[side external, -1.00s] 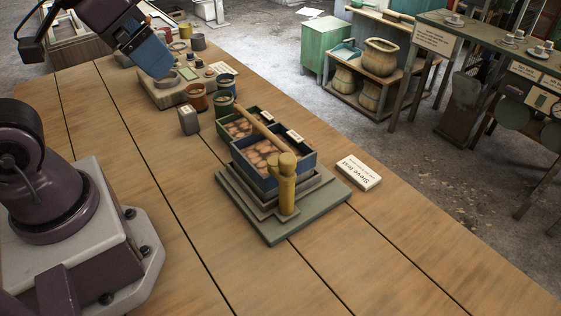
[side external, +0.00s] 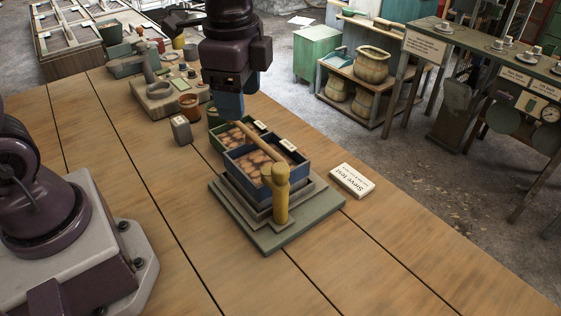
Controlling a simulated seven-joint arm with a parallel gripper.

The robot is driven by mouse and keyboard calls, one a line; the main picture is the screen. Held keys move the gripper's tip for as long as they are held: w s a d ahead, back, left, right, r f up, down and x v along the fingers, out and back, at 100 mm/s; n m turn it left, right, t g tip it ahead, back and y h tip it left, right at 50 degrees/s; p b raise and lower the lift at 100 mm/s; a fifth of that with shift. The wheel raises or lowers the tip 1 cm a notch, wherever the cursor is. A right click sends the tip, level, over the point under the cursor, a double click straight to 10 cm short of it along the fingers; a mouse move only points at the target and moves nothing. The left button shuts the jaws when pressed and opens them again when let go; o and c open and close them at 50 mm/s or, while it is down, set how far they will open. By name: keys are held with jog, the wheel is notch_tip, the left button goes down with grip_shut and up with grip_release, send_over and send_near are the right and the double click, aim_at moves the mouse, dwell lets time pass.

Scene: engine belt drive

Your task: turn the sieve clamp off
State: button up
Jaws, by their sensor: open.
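The sieve clamp is a yellow post (side external: 281,203) with a round head at the front corner of a stepped grey-green base (side external: 280,239). Its wooden bar (side external: 256,150) runs from the head back over two sieve boxes. The front box (side external: 264,185) is blue, the rear one (side external: 224,153) green; both hold brownish round pieces and carry white tags. My gripper (side external: 230,112) points down beside the bar's far end, behind the boxes in the picture. It is open; the gap between its fingers is not clear from this side. I cannot tell whether it touches the bar.
A white "Sieve test" card (side external: 352,181) lies right of the base. A grey block (side external: 180,129), an orange pot (side external: 189,105) and a grey tray (side external: 160,96) stand beyond the boxes. The wooden tabletop (side external: 150,190) is clear to the left and in front.

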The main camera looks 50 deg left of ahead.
aim_at(281, 167)
jog(key=w+d+m, duration=0.4)
jog(key=d+m, duration=0.1)
jog(key=m, duration=0.4)
jog(key=f, duration=0.4)
jog(key=f+m, duration=0.1)
jog(key=f, duration=0.3)
jog(key=f+m, duration=0.1)
jog(key=f, duration=0.3)
jog(key=shift+a+f+g+h, duration=0.25)
jog(key=shift+f+g+h, duration=0.05)
jog(key=shift+f, duration=0.1)
jog(key=c, duration=0.9)
jog(key=shift+c, duration=0.2)
